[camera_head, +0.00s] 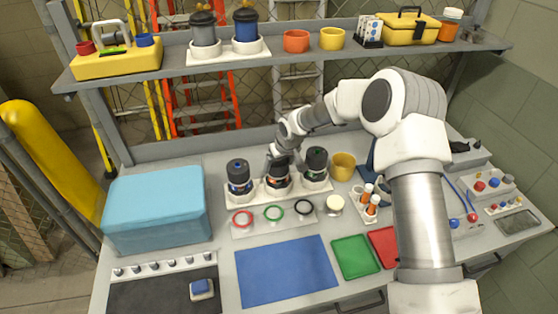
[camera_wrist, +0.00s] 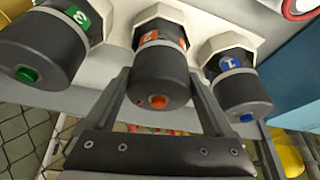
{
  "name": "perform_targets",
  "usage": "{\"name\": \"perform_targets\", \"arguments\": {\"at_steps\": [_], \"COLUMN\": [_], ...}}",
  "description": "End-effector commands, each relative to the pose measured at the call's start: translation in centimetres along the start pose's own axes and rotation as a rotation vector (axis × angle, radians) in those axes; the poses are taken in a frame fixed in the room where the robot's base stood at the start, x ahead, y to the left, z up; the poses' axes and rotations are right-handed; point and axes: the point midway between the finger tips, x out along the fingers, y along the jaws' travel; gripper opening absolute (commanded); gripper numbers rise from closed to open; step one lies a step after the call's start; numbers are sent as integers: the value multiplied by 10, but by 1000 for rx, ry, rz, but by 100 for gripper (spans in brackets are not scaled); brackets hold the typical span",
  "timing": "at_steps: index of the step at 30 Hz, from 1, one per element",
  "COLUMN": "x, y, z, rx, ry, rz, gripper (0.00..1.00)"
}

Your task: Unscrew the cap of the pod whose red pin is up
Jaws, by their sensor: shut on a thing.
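Three dark-capped pods stand in a white rack (camera_head: 254,196) on the bench: a blue-banded pod (camera_head: 239,178) at left, an orange-banded pod (camera_head: 278,182) in the middle and a green-banded pod (camera_head: 316,163) at right. In the wrist view the order is reversed: green pod (camera_wrist: 42,50), orange pod (camera_wrist: 160,65), blue pod (camera_wrist: 240,85). Each cap end shows a coloured pin; the middle one is orange-red (camera_wrist: 159,102). I cannot tell how far each pin stands up. My gripper (camera_wrist: 160,78) has one finger on each side of the middle pod's dark cap (camera_wrist: 158,84), shut on it.
A yellow cup (camera_head: 343,166) stands right of the rack, a light-blue box (camera_head: 155,208) at left. A blue mat (camera_head: 286,270) lies clear in front. A shelf (camera_head: 280,59) with more pods hangs above.

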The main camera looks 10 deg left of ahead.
Motion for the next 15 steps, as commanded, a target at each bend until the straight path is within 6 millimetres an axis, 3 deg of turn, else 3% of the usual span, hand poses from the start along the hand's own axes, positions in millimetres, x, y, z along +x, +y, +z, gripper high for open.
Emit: {"name": "perform_targets", "arguments": {"at_steps": [15], "x": [1], "y": [-6], "z": [-1], "rx": [-379], "ry": [3], "rz": [-170], "gripper": [40]}}
